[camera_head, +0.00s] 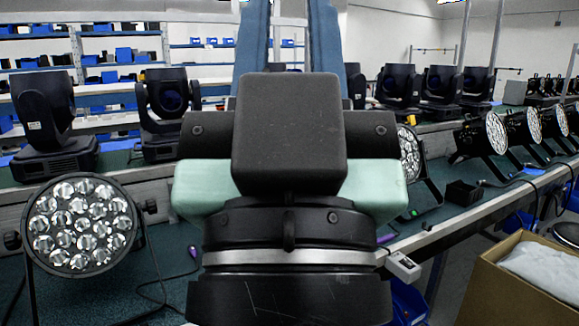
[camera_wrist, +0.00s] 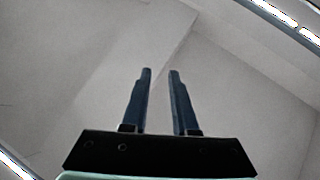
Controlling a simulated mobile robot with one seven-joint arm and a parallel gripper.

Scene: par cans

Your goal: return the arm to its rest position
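My gripper (camera_head: 289,15) is raised in the middle of the head view, with its dark body and pale green part close to the camera. Its two blue fingers point up and stand apart, with a gap between them. The wrist view also shows my gripper (camera_wrist: 160,71), with both fingers parallel, apart and empty against a plain grey ceiling. The fingers touch nothing.
A round par can (camera_head: 80,225) stands on the green bench at the left. Moving-head lights (camera_head: 48,125) stand behind it. More par cans (camera_head: 483,134) line the right bench. An open cardboard box (camera_head: 515,295) is at the lower right. Shelves with blue bins are behind.

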